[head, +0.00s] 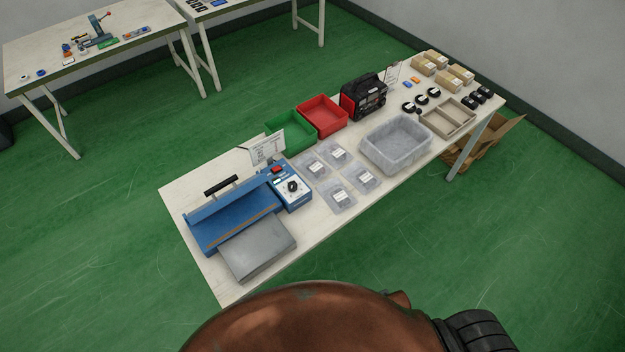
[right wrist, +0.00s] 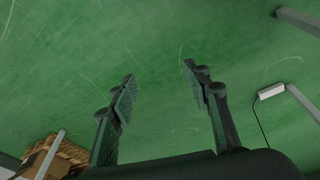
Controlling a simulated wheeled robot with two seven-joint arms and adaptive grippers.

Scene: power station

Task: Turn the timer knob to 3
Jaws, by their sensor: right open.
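The timer knob (head: 292,186) is a small black dial on the blue and white control panel of a heat sealer (head: 232,217). The sealer stands at the near left end of the long table in the head view. The knob's setting is too small to read. A red switch (head: 277,170) sits above the knob. My right gripper (right wrist: 158,85) shows in the right wrist view, open and empty above the green floor, away from the knob. My left gripper is in neither view.
A paper sign (head: 267,149) stands behind the sealer.

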